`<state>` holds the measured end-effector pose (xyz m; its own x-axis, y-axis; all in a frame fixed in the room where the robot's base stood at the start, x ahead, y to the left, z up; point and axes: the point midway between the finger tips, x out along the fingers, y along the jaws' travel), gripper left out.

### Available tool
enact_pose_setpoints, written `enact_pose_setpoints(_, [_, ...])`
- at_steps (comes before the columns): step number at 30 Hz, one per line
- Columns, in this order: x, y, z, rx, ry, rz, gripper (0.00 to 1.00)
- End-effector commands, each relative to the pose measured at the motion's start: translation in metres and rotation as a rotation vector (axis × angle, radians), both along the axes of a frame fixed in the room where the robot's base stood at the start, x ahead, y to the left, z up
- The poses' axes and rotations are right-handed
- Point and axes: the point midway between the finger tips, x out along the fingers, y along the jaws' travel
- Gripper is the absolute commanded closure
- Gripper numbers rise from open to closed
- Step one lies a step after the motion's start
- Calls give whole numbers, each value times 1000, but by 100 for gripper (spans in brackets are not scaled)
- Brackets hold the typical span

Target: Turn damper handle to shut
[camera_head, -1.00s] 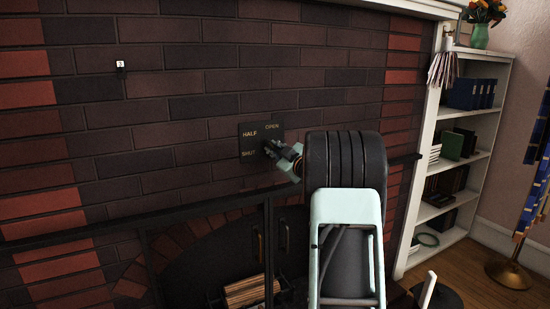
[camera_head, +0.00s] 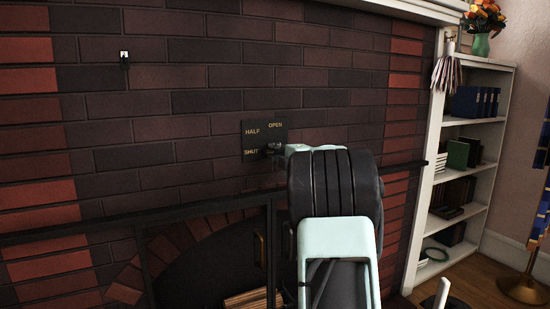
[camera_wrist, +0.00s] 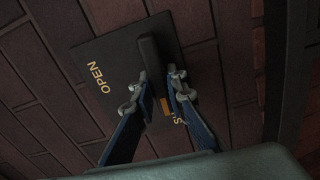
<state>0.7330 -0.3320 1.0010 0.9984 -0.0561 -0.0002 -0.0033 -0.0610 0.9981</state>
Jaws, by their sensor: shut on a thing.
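The damper plate (camera_head: 263,131) is a dark square on the brick wall, lettered HALF, OPEN and SHUT. In the wrist view the plate (camera_wrist: 112,65) shows tilted, with OPEN at left and part of SHUT at lower right. The damper handle (camera_wrist: 150,62) is a dark bar standing out from the plate. My gripper (camera_wrist: 160,88) has its two fingers on either side of the handle, shut on it. In the head view my wrist hides most of the fingers and the handle, so the handle's exact angle is hard to tell there.
A fireplace screen (camera_head: 140,222) with a dark frame stands below the plate, with firewood (camera_head: 245,300) behind it. A small white-marked hook (camera_head: 124,56) is on the wall at upper left. A white bookshelf (camera_head: 485,140) stands at right.

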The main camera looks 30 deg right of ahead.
Motion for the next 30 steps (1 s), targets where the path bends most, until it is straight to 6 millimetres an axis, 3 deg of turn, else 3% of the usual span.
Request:
enact_pose_setpoints(21, [-2, -5, -3, -80, 9, -9, 100])
enact_pose_setpoints(22, [-2, -5, -3, -80, 9, -9, 86])
enact_pose_setpoints(24, [-2, -5, -3, -80, 9, -9, 79])
enact_pose_setpoints(27, [-1, -4, -3, -79, 8, -7, 70])
enact_pose_setpoints(30, [-1, -3, -2, -78, 7, -5, 70])
